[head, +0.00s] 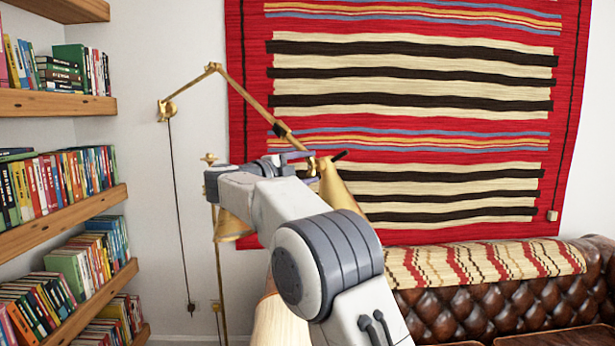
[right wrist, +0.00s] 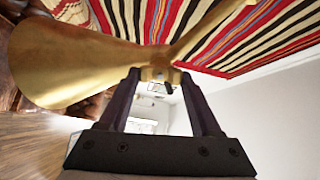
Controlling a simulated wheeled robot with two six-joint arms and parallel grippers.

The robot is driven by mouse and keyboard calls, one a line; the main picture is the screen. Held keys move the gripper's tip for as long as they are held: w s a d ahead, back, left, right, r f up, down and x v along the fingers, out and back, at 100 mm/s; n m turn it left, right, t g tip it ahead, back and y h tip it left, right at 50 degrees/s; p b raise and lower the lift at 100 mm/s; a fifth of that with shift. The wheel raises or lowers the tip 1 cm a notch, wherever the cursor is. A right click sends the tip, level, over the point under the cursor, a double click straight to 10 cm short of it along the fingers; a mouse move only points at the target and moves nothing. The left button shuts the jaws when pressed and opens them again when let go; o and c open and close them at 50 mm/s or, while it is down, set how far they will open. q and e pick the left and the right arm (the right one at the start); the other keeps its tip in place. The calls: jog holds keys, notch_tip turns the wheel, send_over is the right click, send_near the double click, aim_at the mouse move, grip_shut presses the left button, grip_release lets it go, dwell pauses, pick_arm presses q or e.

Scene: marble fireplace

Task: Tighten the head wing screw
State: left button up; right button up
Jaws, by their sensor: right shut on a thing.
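In the right wrist view the lamp head (right wrist: 75,60) flares to the left, and the lamp arm (right wrist: 215,28) runs to the upper right. My right gripper (head: 312,165) is at the joint between arm and head. Its dark fingers (right wrist: 160,75) are shut on the small brass head wing screw (right wrist: 158,74), which they largely hide. My left gripper is not in view.
Bookshelves (head: 70,217) fill the left side. A striped red rug (head: 410,120) hangs behind the lamp, above a brown leather sofa (head: 490,308) at the right. A thin cord (head: 179,220) hangs from the lamp arm's left end.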

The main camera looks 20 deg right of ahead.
jog(key=shift+f+m+b, duration=0.1)
jog(key=shift+m+b, duration=0.35)
jog(key=shift+m, duration=0.45)
jog(key=o, duration=1.4)
jog(key=b+v, duration=0.2)
jog(key=v, duration=0.8)
jog(key=shift+s+a, duration=0.15)
jog(key=shift+a, duration=0.1)
